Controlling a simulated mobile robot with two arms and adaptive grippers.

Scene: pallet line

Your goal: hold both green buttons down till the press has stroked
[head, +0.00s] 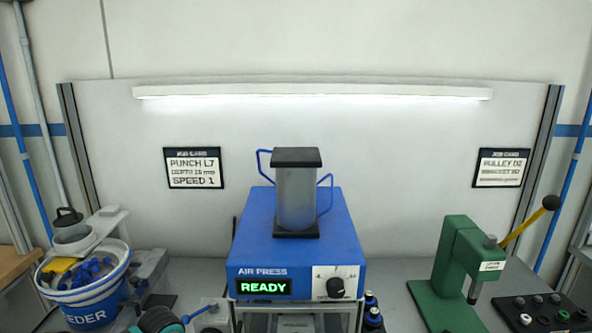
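The blue air press (300,230) stands in the middle of the bench, with a grey cylinder (296,198) on top. Its display (263,288) reads READY in green letters. No green button can be made out in this view. Neither of my grippers is in view.
A green lever press (456,265) with a yellow handle stands at the right, beside a black rack (545,312). A blue and white feeder bowl (88,302) stands at the left. A dark round object with teal (160,320) lies at the lower left.

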